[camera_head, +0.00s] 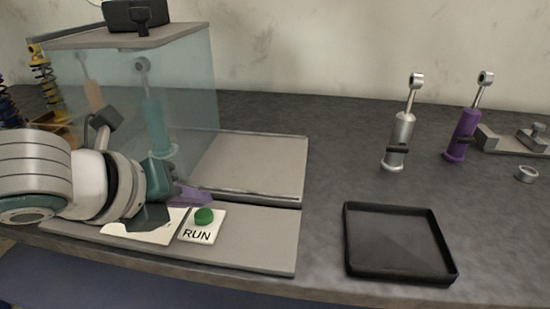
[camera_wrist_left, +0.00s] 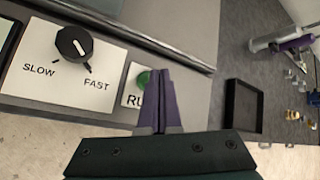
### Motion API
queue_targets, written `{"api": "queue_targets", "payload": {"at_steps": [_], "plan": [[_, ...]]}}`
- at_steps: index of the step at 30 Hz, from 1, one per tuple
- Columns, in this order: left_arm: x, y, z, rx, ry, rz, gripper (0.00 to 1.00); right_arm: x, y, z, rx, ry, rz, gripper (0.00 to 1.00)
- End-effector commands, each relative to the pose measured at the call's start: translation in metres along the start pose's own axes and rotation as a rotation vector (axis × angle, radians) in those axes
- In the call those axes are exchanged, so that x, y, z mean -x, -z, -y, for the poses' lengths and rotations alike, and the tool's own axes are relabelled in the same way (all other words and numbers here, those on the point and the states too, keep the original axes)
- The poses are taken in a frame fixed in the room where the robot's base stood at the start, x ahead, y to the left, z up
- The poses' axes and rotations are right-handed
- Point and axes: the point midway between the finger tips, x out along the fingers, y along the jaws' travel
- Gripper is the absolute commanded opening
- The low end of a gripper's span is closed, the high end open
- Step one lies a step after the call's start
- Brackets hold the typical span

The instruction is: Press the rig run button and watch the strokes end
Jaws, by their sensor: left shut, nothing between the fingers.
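The green run button (camera_head: 204,215) sits on a white plate marked RUN (camera_head: 198,236) at the front of the rig's grey base (camera_head: 262,240). In the left wrist view the button (camera_wrist_left: 143,78) is partly hidden by my purple fingers. My left gripper (camera_head: 196,196) is shut and empty, its fingertips close beside the button; I cannot tell whether they touch it. The rig's clear box (camera_head: 190,75) holds a teal damper (camera_head: 154,112) standing upright. A dark knob (camera_wrist_left: 73,42) on a SLOW–FAST plate (camera_wrist_left: 38,85) shows in the left wrist view. My right gripper is not in view.
A black tray (camera_head: 398,240) lies right of the rig. A silver damper (camera_head: 399,140) and a purple damper (camera_head: 465,132) stand behind it, with a metal ring (camera_head: 527,173) at far right. A yellow spring (camera_head: 42,75) is at far left. Bench between base and tray is clear.

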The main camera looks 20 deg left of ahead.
Motion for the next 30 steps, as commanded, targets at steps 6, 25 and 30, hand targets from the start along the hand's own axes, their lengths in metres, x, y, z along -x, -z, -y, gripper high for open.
{"api": "queue_targets", "payload": {"at_steps": [6,25,30], "plan": [[0.0000,0.0000,0.0000,0.000,0.000,0.000,0.00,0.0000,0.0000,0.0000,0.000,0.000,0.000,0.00],[-0.0060,0.0044,-0.0043,0.000,0.000,0.000,0.00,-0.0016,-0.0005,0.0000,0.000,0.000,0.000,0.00],[-0.0064,0.0047,-0.0046,0.000,0.000,0.000,0.00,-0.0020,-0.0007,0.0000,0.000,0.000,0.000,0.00]]}}
